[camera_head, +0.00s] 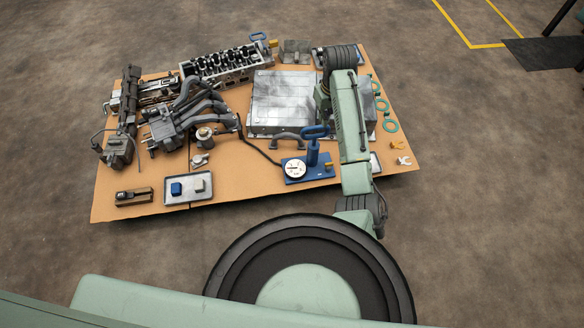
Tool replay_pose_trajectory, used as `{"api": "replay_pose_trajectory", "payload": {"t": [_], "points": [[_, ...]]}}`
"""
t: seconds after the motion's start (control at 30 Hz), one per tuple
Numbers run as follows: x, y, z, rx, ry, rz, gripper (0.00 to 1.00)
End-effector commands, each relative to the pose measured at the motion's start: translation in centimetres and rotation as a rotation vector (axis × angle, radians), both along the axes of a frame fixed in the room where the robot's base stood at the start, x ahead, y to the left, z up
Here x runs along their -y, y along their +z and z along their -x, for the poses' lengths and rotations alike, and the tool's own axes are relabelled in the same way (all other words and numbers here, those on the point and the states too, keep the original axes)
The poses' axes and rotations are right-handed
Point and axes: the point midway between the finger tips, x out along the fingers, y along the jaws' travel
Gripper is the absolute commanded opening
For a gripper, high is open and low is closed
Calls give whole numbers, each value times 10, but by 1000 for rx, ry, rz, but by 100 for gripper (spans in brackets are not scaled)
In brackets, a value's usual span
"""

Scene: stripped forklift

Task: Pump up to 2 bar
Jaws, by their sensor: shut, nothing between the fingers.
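A small blue hand pump (313,153) stands upright on a blue base plate at the front of the tan board, with a looped blue handle on top. A round white-faced gauge (294,169) sits at its left; its needle and figures are too small to read. A dark hose (258,150) runs from the pump area up and left toward the engine parts. My arm rises just right of the pump and bends over beyond it. My gripper is hidden behind my arm, so I cannot see its fingers.
A large silver metal box (284,98) lies behind the pump. An engine block (228,64) and manifold pipes (190,104) fill the left and back. Green rings (390,126) lie right of my arm.

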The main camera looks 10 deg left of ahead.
Motion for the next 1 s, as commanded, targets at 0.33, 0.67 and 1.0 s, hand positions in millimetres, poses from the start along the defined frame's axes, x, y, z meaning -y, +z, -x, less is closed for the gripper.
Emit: {"api": "replay_pose_trajectory", "payload": {"t": [0.33,0.67,1.0], "points": [[-5,-1,-3,20,3,-18,0],[-12,-17,-17,123,0,-74,0],[-10,-19,-18,133,0,-74,0]]}}
